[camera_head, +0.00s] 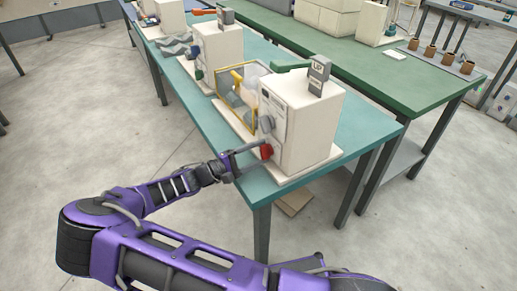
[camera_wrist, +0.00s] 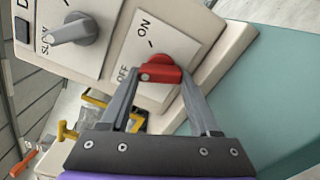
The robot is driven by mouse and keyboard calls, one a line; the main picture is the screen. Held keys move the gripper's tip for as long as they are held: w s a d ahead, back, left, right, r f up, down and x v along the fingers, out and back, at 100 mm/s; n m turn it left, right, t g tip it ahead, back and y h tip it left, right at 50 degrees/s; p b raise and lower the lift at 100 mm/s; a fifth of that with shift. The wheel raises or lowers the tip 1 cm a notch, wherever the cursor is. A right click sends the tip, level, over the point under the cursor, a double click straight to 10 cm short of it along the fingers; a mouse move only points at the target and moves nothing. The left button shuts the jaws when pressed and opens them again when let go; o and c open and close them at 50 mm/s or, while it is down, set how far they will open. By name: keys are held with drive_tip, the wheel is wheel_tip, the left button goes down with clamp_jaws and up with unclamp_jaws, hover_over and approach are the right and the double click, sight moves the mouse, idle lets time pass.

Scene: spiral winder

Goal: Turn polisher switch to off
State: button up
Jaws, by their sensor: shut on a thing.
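The polisher switch is a red rotary knob (camera_wrist: 158,70) on a white plate marked ON and OFF, on the front of a cream machine (camera_head: 305,115). In the wrist view ON is above the knob and OFF is to its left. A small pale mark shows at the knob's left end, on the OFF side. My gripper (camera_wrist: 160,78) has one finger on each side of the knob and is shut on it. In the head view the red knob (camera_head: 266,151) is partly hidden by my gripper (camera_head: 262,148).
A grey knob (camera_wrist: 75,32) sits beside the switch plate. The machine stands near the corner of a teal table (camera_head: 362,125). Yellow-handled parts (camera_head: 238,80) and another cream machine (camera_head: 217,45) are behind it. Open floor lies at the left.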

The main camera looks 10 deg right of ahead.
drive_tip(key=shift+n+p, duration=0.55)
drive_tip(key=shift+n, duration=1.15)
drive_tip(key=shift+f, duration=0.1)
drive_tip(key=o, duration=1.4)
drive_tip(key=shift+c, duration=0.2)
drive_tip(key=shift+s, duration=0.1)
drive_tip(key=b+v, duration=0.1)
drive_tip(key=v, duration=1.6)
drive_tip(key=shift+a, duration=0.15)
